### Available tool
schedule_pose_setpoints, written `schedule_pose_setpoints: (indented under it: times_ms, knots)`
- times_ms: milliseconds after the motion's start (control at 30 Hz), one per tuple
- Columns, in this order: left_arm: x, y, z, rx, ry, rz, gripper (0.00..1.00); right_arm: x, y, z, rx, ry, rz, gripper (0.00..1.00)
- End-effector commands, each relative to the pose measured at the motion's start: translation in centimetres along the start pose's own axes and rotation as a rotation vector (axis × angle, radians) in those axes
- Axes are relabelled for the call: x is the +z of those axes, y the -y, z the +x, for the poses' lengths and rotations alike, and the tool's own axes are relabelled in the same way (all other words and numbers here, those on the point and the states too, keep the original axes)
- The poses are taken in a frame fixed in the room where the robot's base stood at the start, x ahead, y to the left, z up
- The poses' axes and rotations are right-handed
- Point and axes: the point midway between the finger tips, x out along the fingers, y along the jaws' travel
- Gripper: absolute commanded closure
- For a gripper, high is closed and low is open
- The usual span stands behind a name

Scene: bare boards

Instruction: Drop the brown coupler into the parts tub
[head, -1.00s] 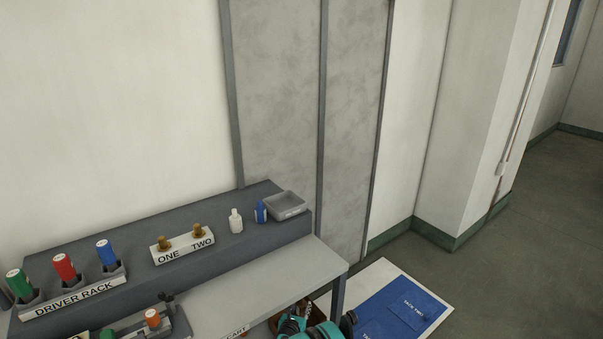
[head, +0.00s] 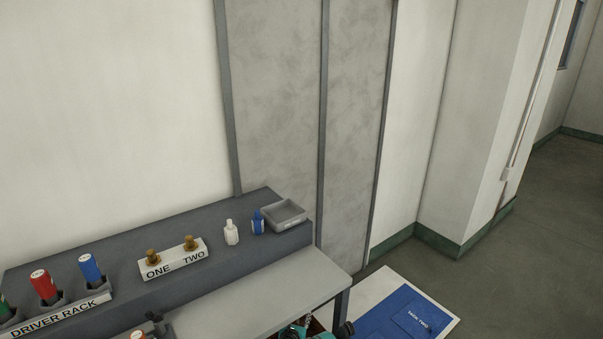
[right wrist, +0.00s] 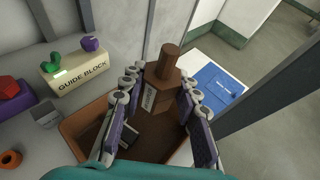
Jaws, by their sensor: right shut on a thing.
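The brown coupler, a block with a round post (right wrist: 171,58) on top and a pale label on its side, is in the right wrist view. My right gripper (right wrist: 160,92) is shut on it, with a finger on each side, and holds it upright. A brown open tub (right wrist: 77,128) lies below the gripper in that view; I cannot read a name on it. The coupler appears above the tub's far side, and the fingers hide part of the tub. In the head view only a bit of my teal right arm shows at the bottom edge. My left gripper is not in view.
A guide block (right wrist: 78,75) with green and purple pieces stands left of the tub, near a small grey cup (right wrist: 46,117). In the head view a grey tray (head: 284,216), two small bottles and a ONE TWO block (head: 174,262) stand on the raised shelf. A blue mat (head: 402,318) lies right.

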Motion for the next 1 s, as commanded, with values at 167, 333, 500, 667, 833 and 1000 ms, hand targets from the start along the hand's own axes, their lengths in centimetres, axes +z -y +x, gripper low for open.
schedule_pose_setpoints:
  times_ms: [167,333,500,667,833,1000]
  knots:
    - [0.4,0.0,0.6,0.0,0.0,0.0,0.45,-1.4,0.0,0.6,0.0,0.0,0.0,1.0]
    - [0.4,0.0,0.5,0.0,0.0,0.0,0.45,-1.4,0.0,0.6,0.0,0.0,0.0,1.0]
    - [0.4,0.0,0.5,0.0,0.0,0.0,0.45,-1.4,0.0,0.6,0.0,0.0,0.0,0.48]
    - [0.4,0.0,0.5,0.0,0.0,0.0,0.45,-1.4,0.0,0.6,0.0,0.0,0.0,0.45]
    - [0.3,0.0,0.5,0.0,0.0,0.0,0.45,-1.4,0.0,0.6,0.0,0.0,0.0,0.45]
    - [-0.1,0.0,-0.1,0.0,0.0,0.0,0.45,0.0,0.0,0.0,0.0,0.0,0.0,0.45]
